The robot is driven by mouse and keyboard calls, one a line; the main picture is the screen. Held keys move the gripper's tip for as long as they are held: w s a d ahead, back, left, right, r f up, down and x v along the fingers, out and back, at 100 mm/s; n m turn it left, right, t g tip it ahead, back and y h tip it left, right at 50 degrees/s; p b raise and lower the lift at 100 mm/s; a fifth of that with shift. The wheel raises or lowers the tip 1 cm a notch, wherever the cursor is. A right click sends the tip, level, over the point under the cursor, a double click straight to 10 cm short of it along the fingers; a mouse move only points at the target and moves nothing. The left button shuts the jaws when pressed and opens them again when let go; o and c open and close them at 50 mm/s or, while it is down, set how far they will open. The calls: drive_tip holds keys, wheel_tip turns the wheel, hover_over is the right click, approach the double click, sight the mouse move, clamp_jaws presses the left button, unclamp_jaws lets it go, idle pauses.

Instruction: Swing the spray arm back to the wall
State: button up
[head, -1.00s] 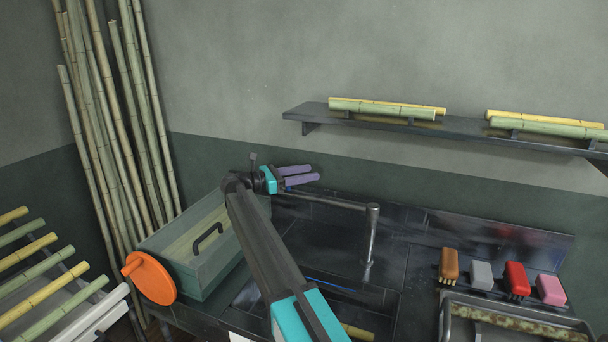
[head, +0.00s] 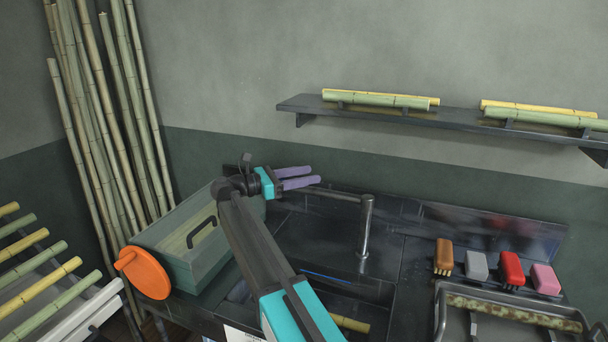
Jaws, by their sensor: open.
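The spray arm (head: 338,195) is a thin dark rod that runs left from the top of an upright metal post (head: 366,228) at the back of the dark counter. My gripper (head: 303,177), with two purple fingers, is open and empty. In the picture its fingers lie just above the left part of the spray arm, pointing right towards the wall side. I cannot tell whether they touch the rod. The rod's left end is partly hidden behind my gripper.
A green-grey box with a handle (head: 177,258) and an orange disc (head: 143,273) stand left. A wall shelf (head: 440,117) holds cane pieces above. Several brushes and blocks (head: 511,269) and a tray (head: 440,312) are at the right. Bamboo poles (head: 100,120) lean in the corner.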

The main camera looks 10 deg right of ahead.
drive_tip(key=shift+s+a+r, duration=0.1)
drive_tip(key=shift+s, duration=0.95)
drive_tip(key=shift+s+r, duration=0.1)
drive_tip(key=shift+s, duration=0.9)
drive_tip(key=shift+s, duration=0.1)
